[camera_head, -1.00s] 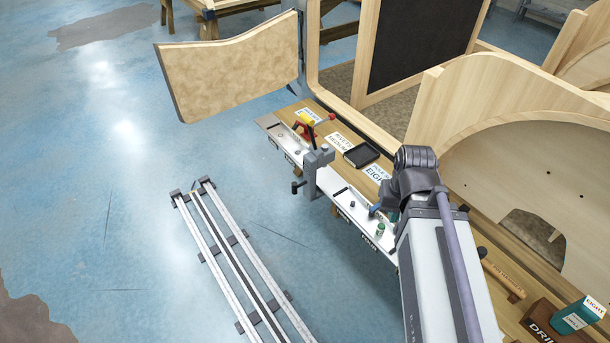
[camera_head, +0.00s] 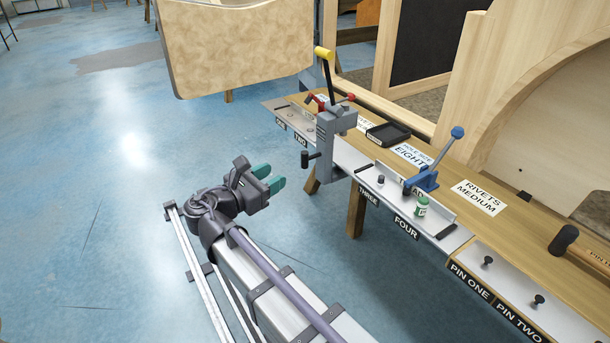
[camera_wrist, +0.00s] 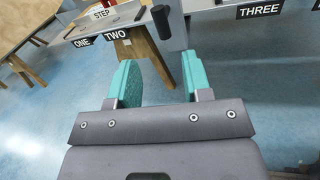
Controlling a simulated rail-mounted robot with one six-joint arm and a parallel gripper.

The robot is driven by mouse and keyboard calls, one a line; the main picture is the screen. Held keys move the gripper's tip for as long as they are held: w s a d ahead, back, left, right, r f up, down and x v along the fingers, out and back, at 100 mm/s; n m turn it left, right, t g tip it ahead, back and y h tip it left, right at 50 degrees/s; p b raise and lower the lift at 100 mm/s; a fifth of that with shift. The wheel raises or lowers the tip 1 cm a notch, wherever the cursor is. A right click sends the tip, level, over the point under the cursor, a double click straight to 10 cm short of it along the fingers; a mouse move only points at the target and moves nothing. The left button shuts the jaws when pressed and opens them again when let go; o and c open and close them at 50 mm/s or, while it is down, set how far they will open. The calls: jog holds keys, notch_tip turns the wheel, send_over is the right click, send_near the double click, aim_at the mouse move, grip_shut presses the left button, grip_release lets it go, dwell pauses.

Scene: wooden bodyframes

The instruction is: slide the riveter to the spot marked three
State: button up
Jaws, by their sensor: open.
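A grey upright tool (camera_head: 336,122) with a black handle stands on the bench's metal rail between the TWO and THREE labels. It looks like the riveter, though I see no name on it. The black THREE label (camera_head: 368,196) is on the rail's front edge, right of it. My gripper (camera_head: 278,177), with teal fingers, is open and empty over the floor, left of and apart from the tool. In the wrist view, the grey tool's black handle (camera_wrist: 161,21) is ahead of the open gripper (camera_wrist: 158,75), and the THREE label (camera_wrist: 260,9) is at upper right.
A black tray (camera_head: 388,133) lies behind the rail. Open floor lies left.

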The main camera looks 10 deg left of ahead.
aim_at(302, 160)
jog(key=shift+n, duration=0.6)
jog(key=x, duration=1.1)
jog(key=shift+s+d+r, duration=0.1)
grip_shut()
